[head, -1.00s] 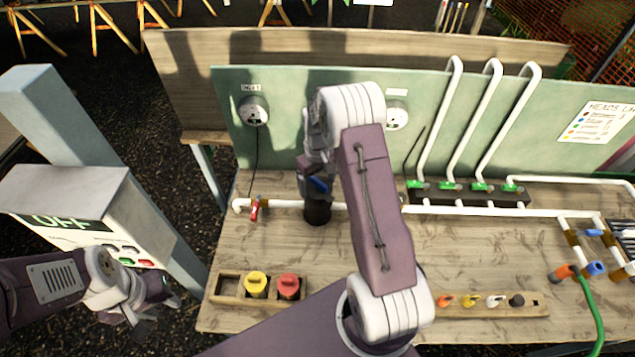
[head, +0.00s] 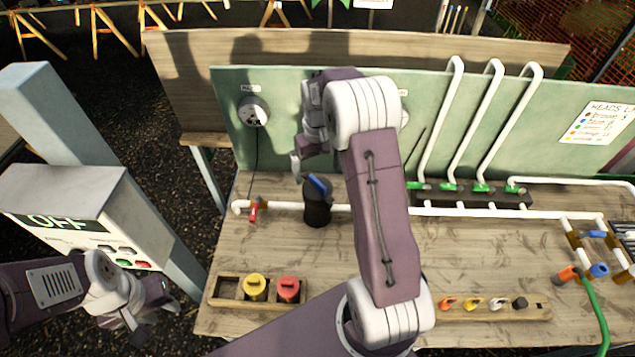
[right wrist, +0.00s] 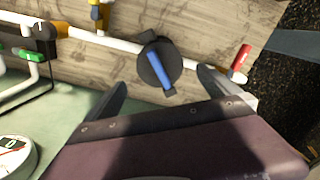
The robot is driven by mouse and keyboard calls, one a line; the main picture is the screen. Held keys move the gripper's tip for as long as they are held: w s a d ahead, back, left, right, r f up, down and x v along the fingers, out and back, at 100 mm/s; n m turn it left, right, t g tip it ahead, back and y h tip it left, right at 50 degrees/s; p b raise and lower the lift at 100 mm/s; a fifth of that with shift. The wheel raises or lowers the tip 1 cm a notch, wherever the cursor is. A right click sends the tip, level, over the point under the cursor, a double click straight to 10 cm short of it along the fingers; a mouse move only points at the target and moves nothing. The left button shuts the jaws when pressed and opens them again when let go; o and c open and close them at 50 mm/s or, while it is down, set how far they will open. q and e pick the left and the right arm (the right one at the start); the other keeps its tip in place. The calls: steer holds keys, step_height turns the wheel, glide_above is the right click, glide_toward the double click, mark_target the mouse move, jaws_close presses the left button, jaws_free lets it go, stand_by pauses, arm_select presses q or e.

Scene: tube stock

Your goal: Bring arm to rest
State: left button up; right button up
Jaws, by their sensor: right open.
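My right gripper (head: 300,158) is open and empty in the head view, a little above and behind the black cylinder with a blue handle (head: 318,205) on the white pipe. The right wrist view shows its two fingers (right wrist: 160,95) spread apart, with the black cylinder (right wrist: 150,68) and its blue handle beyond them. My right arm bends over the bench and hides part of the bench and back panel. My left gripper (head: 145,318) is at the lower left, in front of the grey OFF box; its fingers are too small to judge.
A red-handled valve (head: 254,209) sits on the pipe left of the cylinder. A wooden tray (head: 229,290) holds a yellow cap (head: 255,287) and a red cap (head: 288,289). White pipes with green valves (head: 449,188) rise at right. A round gauge (head: 254,112) is on the panel.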

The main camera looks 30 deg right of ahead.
step_height(320, 180, up, 2)
